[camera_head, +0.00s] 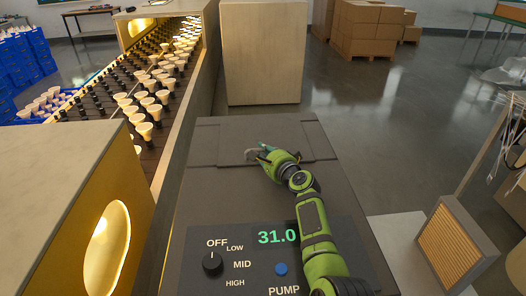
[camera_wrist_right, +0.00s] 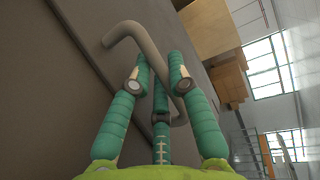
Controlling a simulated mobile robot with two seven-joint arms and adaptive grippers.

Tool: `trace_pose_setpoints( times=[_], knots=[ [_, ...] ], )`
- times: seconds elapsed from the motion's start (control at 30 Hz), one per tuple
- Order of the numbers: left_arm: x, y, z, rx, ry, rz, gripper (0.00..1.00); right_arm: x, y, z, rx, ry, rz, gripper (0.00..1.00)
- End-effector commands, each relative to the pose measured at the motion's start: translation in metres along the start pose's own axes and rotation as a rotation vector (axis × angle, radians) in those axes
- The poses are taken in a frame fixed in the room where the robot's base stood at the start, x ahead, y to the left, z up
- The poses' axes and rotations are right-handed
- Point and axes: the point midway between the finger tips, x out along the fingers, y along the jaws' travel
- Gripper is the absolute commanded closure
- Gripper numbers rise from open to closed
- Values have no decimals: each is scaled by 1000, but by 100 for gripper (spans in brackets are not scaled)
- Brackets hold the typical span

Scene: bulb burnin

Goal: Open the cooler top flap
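The cooler (camera_head: 205,205) is a dark grey-brown box in the middle of the head view. Its top flap (camera_head: 222,133) lies flat at the far end, and I see no gap at its edges. A thin bent handle (camera_head: 249,154) stands on the flap; in the right wrist view the handle (camera_wrist_right: 147,46) is a bent grey bar. My right gripper (camera_head: 264,151) is low over the flap at the handle. In the right wrist view its green fingers (camera_wrist_right: 157,82) are around the bar, with the two front fingertips apart. Whether they grip it is unclear. My left gripper is out of view.
The cooler's near panel has a knob (camera_head: 212,263), a blue pump button (camera_head: 281,269) and a display (camera_head: 277,237) reading 31.0. A rack of bulbs (camera_head: 150,110) runs along the left. A pale box (camera_head: 262,55) stands beyond the cooler. Open floor (camera_head: 400,130) lies to the right.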

Motion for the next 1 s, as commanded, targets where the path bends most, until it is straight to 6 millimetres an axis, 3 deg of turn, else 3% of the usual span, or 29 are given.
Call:
trace_pose_setpoints(
  times=[0.13, 0.37, 0.57, 0.73, 1.0],
  knots=[
    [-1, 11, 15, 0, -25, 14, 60, 0, -1, 0, 1, 0, -2, 100],
    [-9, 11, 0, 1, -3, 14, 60, 0, -17, 1, 0, 0, -5, 100],
    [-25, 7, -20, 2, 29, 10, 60, 0, -47, 1, -1, -1, -7, 100],
    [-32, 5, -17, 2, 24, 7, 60, 4, -73, 1, 1, -3, -2, 100],
    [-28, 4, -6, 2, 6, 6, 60, 16, -109, -3, 68, 0, 164, 100]
  ],
)
